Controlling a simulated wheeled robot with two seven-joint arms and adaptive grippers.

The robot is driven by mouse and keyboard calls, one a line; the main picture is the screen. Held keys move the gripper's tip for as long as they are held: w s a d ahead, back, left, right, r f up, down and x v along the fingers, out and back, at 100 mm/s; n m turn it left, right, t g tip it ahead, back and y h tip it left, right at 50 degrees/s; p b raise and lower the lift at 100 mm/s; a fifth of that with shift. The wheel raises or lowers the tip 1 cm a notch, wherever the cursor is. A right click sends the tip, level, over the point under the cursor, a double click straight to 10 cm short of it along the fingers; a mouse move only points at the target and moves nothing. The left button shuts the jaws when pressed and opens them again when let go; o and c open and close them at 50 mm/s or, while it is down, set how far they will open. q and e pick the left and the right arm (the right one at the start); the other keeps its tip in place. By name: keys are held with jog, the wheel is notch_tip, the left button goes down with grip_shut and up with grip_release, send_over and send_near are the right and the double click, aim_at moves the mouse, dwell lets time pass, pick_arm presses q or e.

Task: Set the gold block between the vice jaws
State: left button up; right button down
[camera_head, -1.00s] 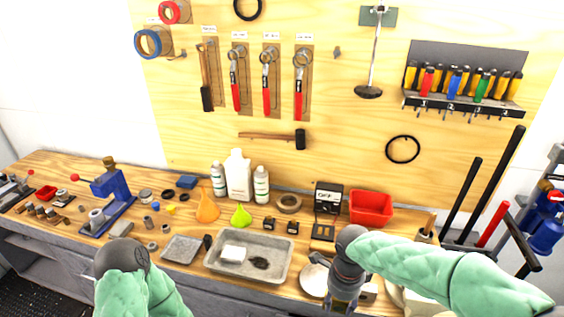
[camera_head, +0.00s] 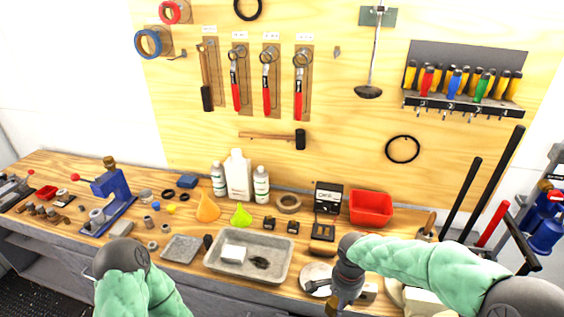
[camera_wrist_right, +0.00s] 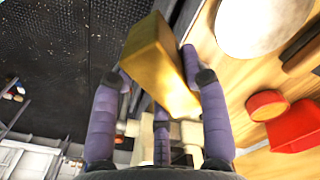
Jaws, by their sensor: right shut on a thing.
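My right gripper (camera_wrist_right: 160,95) is shut on the gold block (camera_wrist_right: 152,55), which sticks out past the purple fingers and is tilted in the right wrist view. In the head view my right gripper (camera_head: 345,290) hangs at the front right of the bench, and only a small part of the gold block (camera_head: 332,309) shows at the bottom edge. I cannot clearly make out the vice or its jaws; my right arm covers part of that area. My left arm comes in at the lower left, but its fingers are out of view.
A grey tray (camera_head: 212,265) holding a white block stands mid-bench. A red bin (camera_head: 371,208) stands at the back right, with a round pale plate (camera_head: 312,282) by my right gripper. A blue press (camera_head: 112,187) stands at the left. Bottles and funnels crowd the back.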

jog(key=f+n, duration=0.1)
jog(key=n, duration=0.1)
jog(key=w+f+n, duration=0.1)
jog(key=n, duration=0.1)
jog(key=d+f+n, duration=0.1)
jog(key=n, duration=0.1)
jog(key=shift+w+f, duration=0.15)
jog(key=n, duration=0.1)
jog(key=f+n, duration=0.2)
jog(key=n, duration=0.1)
jog(key=shift+w+d, duration=0.35)
jog(key=shift+w, duration=0.05)
